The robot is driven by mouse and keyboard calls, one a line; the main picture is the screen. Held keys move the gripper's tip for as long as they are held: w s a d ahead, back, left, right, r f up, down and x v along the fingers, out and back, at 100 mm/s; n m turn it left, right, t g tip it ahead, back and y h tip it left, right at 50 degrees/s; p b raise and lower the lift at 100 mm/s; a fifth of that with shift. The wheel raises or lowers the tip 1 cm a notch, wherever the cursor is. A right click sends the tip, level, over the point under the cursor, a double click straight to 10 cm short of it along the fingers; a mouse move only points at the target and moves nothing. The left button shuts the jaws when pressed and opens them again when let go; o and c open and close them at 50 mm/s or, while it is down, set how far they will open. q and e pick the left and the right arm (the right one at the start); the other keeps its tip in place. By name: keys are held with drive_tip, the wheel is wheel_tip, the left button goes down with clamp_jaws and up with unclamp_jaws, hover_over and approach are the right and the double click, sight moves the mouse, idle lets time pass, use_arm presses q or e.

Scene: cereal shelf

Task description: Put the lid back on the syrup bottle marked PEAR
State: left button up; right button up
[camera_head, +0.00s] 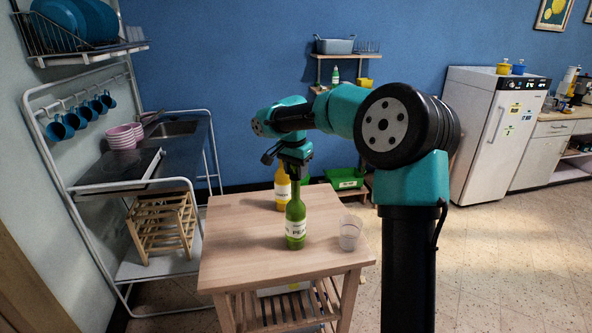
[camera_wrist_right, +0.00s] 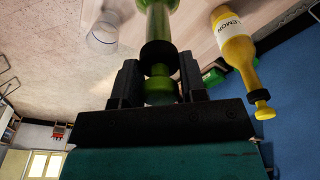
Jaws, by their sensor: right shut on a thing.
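The green syrup bottle (camera_head: 296,222) stands upright on the wooden table; its label reads "PE…", the rest unclear. Its neck and dark ring (camera_wrist_right: 158,52) show in the right wrist view. My right gripper (camera_head: 295,178) is directly above this bottle, pointing down. In the wrist view my right gripper (camera_wrist_right: 160,88) is shut on the green lid (camera_wrist_right: 158,90). The lid is in line with the bottle neck, right at its top; I cannot tell whether it is fully seated. In the head view the gripper hides the lid. My left gripper is out of view.
A yellow bottle (camera_head: 282,187), marked LEMON and wearing its yellow cap (camera_wrist_right: 264,111), stands just behind the green one. A clear cup (camera_head: 350,232) stands to the right on the table (camera_head: 240,255). The table's front left is clear.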

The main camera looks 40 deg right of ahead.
idle(0.4)
drive_tip(key=o, duration=1.4)
drive_tip(key=shift+o, duration=0.2)
drive_tip(key=shift+r, duration=3.5)
drive_tip(key=shift+c, duration=0.2)
clamp_jaws()
drive_tip(key=shift+f, duration=1.95)
